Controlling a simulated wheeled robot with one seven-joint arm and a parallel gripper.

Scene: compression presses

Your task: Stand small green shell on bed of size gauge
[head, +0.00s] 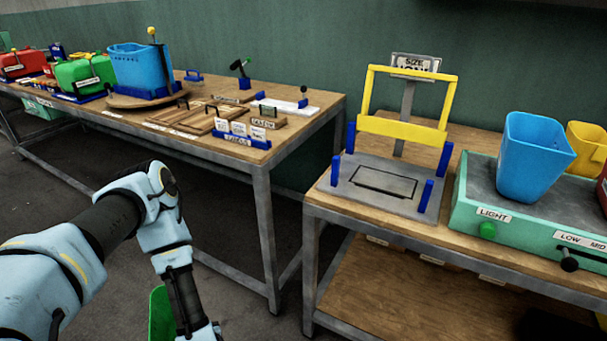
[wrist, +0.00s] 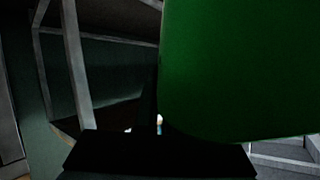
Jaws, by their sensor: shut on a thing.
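A green shell (head: 162,314) shows at the bottom of the head view beside my arm, partly cut off by the lower edge. In the wrist view the green shell (wrist: 240,70) fills the upper right. My gripper (wrist: 160,150) is a dark shape below it, shut on the shell; its fingertips are hard to make out. The size gauge stands on the right table, with a grey bed (head: 380,186), blue corner posts, a raised yellow frame (head: 403,129) and a "SIZE" sign (head: 416,63). The bed is empty, with a dark rectangular outline.
Right of the gauge is a teal machine (head: 487,211) marked LIGHT, with a blue bin (head: 533,157) on it and a yellow bin (head: 588,148) behind. The left table (head: 240,92) holds a blue bin, green and red containers, boards and labels. A floor gap separates the tables.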

